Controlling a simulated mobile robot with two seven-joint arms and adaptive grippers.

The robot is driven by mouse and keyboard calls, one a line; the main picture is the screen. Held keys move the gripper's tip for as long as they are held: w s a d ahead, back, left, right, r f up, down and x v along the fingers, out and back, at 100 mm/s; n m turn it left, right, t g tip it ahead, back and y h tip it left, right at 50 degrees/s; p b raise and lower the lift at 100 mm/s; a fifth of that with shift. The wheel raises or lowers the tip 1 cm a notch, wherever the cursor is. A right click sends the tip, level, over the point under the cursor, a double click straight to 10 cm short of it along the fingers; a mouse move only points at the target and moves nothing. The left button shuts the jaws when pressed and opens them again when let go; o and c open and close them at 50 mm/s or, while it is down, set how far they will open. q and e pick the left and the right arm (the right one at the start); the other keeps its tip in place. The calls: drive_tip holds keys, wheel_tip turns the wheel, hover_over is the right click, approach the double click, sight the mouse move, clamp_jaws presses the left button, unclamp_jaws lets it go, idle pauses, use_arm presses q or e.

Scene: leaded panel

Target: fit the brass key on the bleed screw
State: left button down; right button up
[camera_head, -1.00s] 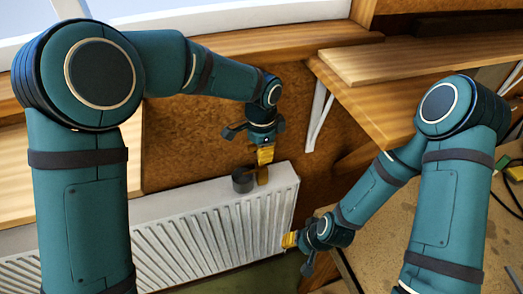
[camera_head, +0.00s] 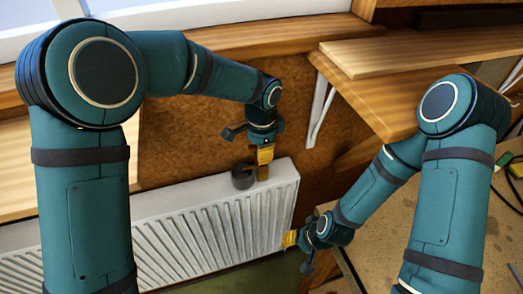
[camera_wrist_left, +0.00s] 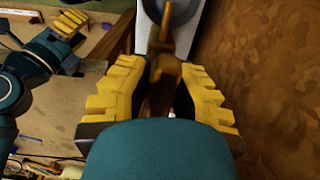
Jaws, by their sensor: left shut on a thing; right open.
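My left gripper (camera_head: 265,155) is above the right end of the white radiator (camera_head: 215,222). It is shut on the brass key (camera_head: 262,173), which hangs down from the fingers near the radiator's top edge. In the left wrist view the key (camera_wrist_left: 163,45) shows between the yellow fingers (camera_wrist_left: 160,85), with the radiator beyond it. I cannot make out the bleed screw or tell whether the key touches it. My right gripper (camera_head: 290,239) is open beside the radiator's lower right side; it also shows in the left wrist view (camera_wrist_left: 68,28).
A dark round cup-like thing (camera_head: 243,177) is at the radiator's top, just left of the key. A wooden shelf (camera_head: 375,85) on a white bracket (camera_head: 318,112) is to the right. A workbench (camera_head: 375,235) lies at the lower right.

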use_arm(q)
drive_tip(key=shift+f, duration=0.35)
drive_tip(key=c, duration=0.9)
unclamp_jaws()
wheel_tip(320, 180, up, 12)
drive_tip(key=shift+r, duration=0.1)
